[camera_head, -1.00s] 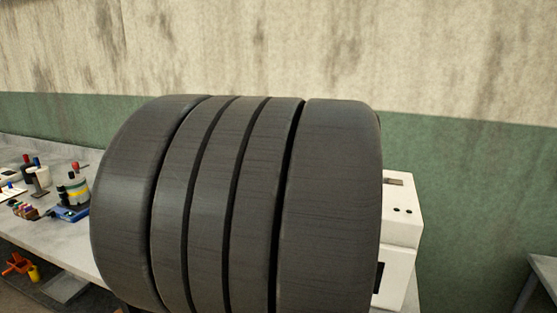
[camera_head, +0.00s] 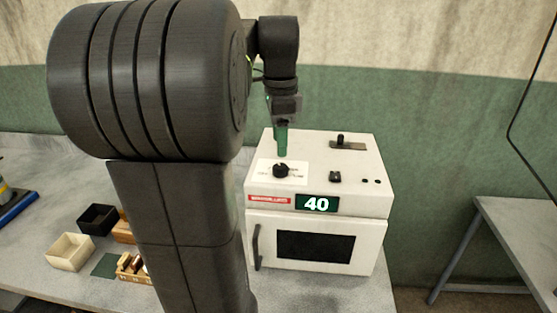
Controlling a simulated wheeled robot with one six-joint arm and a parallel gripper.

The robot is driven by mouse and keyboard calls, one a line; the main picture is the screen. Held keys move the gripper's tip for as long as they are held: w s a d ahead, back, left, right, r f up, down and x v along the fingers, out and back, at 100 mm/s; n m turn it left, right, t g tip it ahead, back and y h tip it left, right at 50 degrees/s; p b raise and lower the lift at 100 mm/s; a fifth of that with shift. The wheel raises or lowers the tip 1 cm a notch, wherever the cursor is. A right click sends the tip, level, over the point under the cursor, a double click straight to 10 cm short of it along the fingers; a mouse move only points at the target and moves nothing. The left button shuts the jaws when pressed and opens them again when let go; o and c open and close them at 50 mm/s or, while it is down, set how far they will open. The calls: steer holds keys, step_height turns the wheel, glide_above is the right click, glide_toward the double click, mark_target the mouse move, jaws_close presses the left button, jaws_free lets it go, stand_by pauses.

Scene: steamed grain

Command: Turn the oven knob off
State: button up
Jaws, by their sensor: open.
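The white oven (camera_head: 320,228) stands on the grey bench, with a dark window and a handle at the left of its door. Its green display reads 40. A round black knob (camera_head: 281,170) sits on a white label on the sloped top panel. A smaller black switch (camera_head: 335,176) is to its right, and a lever (camera_head: 341,141) in a slot is farther back. My gripper (camera_head: 282,152) has green fingers pointing down, just above and behind the round knob. The fingers look close together from this side, and I see nothing between them. Whether they touch the knob is unclear.
My dark arm hides part of the bench (camera_head: 330,294). A black box (camera_head: 98,219), a cream box (camera_head: 69,251) and a wooden tray (camera_head: 130,270) with small items lie at the left. Another table (camera_head: 510,220) stands at the right, beyond a gap.

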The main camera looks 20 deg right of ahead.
mark_target(280, 166)
step_height(280, 166, down, 6)
steer(key=shift+f, duration=0.2)
steer(key=c, duration=1)
